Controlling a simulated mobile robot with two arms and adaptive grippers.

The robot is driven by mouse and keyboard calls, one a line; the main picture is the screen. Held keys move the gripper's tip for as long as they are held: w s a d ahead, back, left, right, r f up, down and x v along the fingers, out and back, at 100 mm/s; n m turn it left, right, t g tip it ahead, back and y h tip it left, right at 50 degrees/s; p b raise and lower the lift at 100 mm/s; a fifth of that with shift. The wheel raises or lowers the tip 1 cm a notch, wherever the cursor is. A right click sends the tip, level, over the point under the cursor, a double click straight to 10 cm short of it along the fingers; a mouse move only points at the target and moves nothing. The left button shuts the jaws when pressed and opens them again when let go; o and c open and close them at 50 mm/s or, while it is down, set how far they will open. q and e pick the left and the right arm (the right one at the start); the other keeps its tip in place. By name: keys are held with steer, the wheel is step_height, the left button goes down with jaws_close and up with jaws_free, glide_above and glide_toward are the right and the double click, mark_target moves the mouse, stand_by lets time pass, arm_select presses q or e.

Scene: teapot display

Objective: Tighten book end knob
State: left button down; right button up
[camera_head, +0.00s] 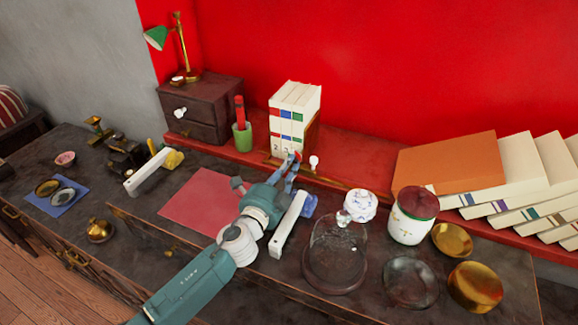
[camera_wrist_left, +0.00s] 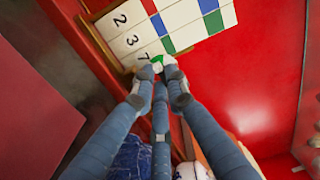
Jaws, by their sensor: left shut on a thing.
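Several upright white volumes with red, blue and green bands (camera_head: 294,112) stand on the red shelf in a wooden book end (camera_head: 313,134). Their spines, numbered 2, 3 and 7, also show close up in the left wrist view (camera_wrist_left: 185,22). My left gripper (camera_head: 294,158) reaches to the foot of the books. In the left wrist view its fingertips (camera_wrist_left: 160,78) close on a small whitish piece, apparently a book end knob (camera_wrist_left: 169,70), mostly covered by the fingers. Another white knob (camera_head: 314,162) stands just right of the fingers. My right gripper is out of view.
A green cup with a red item (camera_head: 242,134) and a dark drawer box (camera_head: 203,108) stand left of the books. A glass dome (camera_head: 335,258), a red-lidded jar (camera_head: 413,216) and brass dishes (camera_head: 474,286) crowd the right. Leaning books (camera_head: 446,168) fill the right shelf.

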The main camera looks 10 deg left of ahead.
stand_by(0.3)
arm_select(q)
steer(key=c, duration=1.7)
jaws_free()
steer(key=shift+c, duration=0.2)
steer(key=shift+s, duration=0.1)
steer(key=s, duration=0.4)
steer(key=s+a, duration=0.1)
steer(key=s, duration=0.2)
steer(key=s+a, duration=0.1)
steer(key=s, duration=0.3)
steer(key=shift+s+a, duration=0.15)
steer(key=shift+s, duration=0.15)
steer(key=shift+f, duration=0.1)
